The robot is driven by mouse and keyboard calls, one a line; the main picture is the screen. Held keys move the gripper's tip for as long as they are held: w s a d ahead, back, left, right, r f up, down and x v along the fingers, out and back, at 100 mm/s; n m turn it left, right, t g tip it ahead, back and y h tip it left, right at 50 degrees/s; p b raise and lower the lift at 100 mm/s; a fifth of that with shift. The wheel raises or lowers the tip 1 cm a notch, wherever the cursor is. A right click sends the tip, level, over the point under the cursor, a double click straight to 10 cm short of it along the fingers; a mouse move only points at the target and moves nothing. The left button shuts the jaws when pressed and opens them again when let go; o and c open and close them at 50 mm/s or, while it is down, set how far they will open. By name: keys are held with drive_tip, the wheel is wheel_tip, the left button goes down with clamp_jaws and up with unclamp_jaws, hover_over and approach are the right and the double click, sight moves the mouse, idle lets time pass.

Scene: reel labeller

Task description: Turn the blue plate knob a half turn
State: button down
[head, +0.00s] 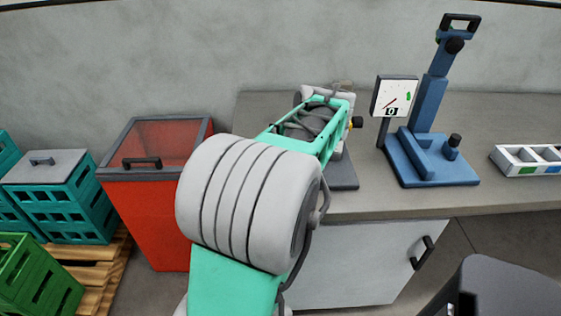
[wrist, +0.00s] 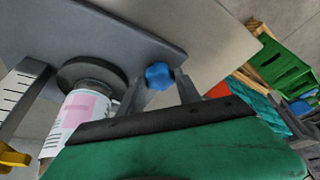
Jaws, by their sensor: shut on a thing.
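The blue plate knob (wrist: 158,76) is a small lobed knob on the dark grey plate (wrist: 150,35) in the wrist view. My gripper (wrist: 161,83) has its two grey fingers on either side of the knob and is shut on it. In the head view my arm hides the knob and the gripper's fingertips. Part of the labeller's dark base (head: 343,173) shows on the bench beside my arm.
A reel with a pink and white label (wrist: 82,112) stands close beside my gripper, with a yellow knob (wrist: 14,157) farther left. On the bench (head: 300,203) are a blue stand (head: 430,160), a white dial (head: 395,97) and a divided tray (head: 530,160). A red bin (head: 155,220) stands left.

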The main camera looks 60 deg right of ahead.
drive_tip(key=n+y+p, duration=0.1)
drive_tip(key=n, duration=0.1)
drive_tip(key=n+p, duration=0.1)
drive_tip(key=n, duration=0.1)
drive_tip(key=shift+s+d+n+y, duration=0.1)
drive_tip(key=shift+d+n+y, duration=0.1)
drive_tip(key=shift+n+y, duration=0.2)
idle(0.4)
drive_tip(key=c, duration=0.8)
unclamp_jaws()
drive_tip(key=shift+c, duration=0.2)
drive_tip(key=p+v, duration=0.2)
drive_tip(key=v, duration=0.6)
drive_tip(key=shift+d+f, duration=0.1)
drive_tip(key=shift+f, duration=0.05)
